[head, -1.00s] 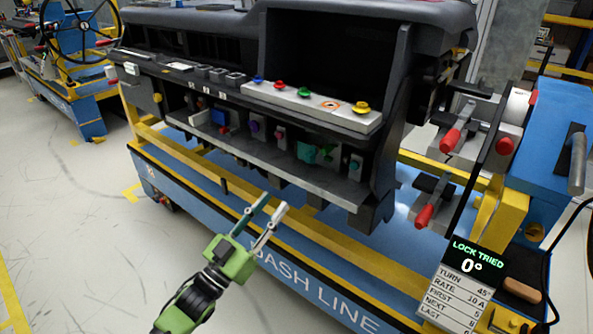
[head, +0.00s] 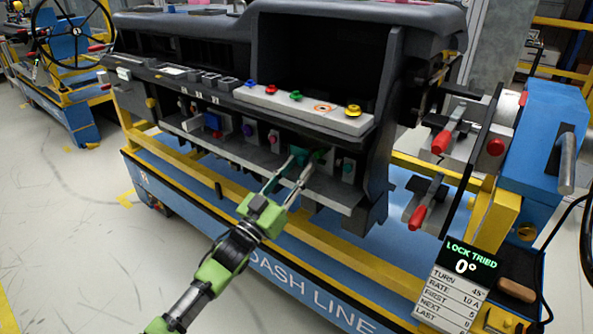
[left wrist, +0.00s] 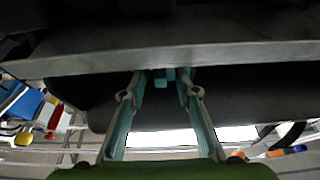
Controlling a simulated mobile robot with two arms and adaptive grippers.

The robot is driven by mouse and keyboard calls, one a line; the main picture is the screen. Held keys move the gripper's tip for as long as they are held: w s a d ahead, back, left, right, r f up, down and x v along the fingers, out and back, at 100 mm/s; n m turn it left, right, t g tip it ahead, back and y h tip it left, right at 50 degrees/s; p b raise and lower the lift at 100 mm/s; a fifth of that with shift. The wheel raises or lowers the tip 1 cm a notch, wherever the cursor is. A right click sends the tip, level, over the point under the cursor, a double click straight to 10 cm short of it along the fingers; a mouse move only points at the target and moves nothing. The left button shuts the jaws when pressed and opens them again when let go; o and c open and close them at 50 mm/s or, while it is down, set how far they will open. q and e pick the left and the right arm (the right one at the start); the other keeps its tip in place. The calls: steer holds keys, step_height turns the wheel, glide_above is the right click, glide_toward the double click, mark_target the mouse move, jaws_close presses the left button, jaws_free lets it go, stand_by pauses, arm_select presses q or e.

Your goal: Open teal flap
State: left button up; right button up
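The teal flap (head: 298,155) is on the lower ledge of the dark dashboard module, in the row of small coloured parts. In the left wrist view a small teal piece (left wrist: 165,77) shows under the grey ledge edge, between the fingertips. My left gripper (head: 301,170) is open, its two fingers reaching up to the ledge just in front of the teal flap. In the left wrist view its fingers (left wrist: 160,88) stand apart with a gap between them. Whether they touch the flap I cannot tell. My right gripper is not in view.
A green part (head: 320,157) and a grey block with a teal knob (head: 348,170) are right of the flap; a purple knob (head: 248,130) is left. The ledge (head: 335,196) runs below. Red-handled clamps (head: 441,141) and a sign reading "LOCK TRIED 0°" (head: 466,262) stand at right.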

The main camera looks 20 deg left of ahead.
arm_select(q)
jaws_close()
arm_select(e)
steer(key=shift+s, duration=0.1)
